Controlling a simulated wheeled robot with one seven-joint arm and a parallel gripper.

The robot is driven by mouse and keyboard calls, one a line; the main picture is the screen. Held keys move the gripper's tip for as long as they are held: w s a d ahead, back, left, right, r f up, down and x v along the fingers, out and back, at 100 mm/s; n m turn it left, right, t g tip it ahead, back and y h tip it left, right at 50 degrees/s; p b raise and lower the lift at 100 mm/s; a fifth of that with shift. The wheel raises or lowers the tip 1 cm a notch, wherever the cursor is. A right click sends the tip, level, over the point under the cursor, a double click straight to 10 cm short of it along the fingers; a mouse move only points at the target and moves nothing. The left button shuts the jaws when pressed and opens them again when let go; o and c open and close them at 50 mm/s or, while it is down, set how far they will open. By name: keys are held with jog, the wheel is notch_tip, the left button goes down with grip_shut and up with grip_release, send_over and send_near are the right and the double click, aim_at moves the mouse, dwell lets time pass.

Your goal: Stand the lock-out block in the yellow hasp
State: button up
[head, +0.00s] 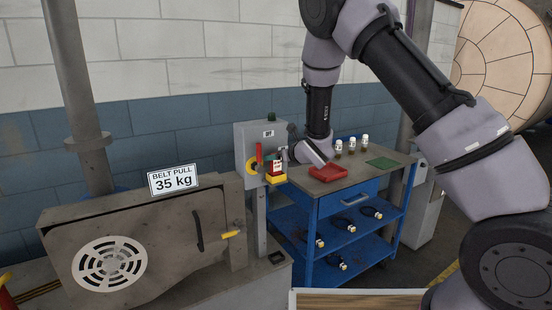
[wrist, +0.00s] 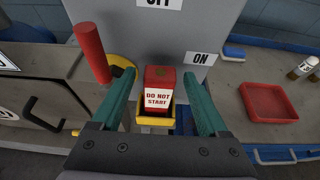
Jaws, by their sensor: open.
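The lock-out block (wrist: 160,78) is red with a white "DO NOT START" label. It stands upright in the yellow hasp (wrist: 148,125) on the front of the grey switch box, and the hasp's front edge crosses its lower end. How deep it sits I cannot tell. My gripper (wrist: 160,73) is open, with one green finger on each side of the block and a visible gap to both. In the head view the block (head: 277,166) shows small above the hasp (head: 276,179), with my gripper (head: 285,155) just beside it.
The grey switch box (head: 249,140) carries a red-handled switch (wrist: 91,50) left of the block. A blue cart (head: 318,245) stands to the right, with a red tray (head: 328,173), several small bottles and a green mat (head: 382,163) on top. The belt-pull machine (head: 190,215) is at left.

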jog(key=v, duration=1.1)
jog(key=s+d+r+m+h, duration=0.25)
jog(key=d+r+m, duration=0.55)
jog(key=m, duration=0.5)
jog(key=s+d+r+m+h, duration=0.25)
jog(key=d+r+m, duration=0.45)
jog(key=d+m, duration=0.45)
jog(key=s+d+r+m+g, duration=0.2)
jog(key=s+r+m, duration=0.1)
jog(key=s+m, duration=0.8)
jog(key=s+d+r+m+g, duration=0.2)
jog(key=s+r+m, duration=0.2)
jog(key=s+m, duration=0.7)
jog(key=shift+s, duration=0.2)
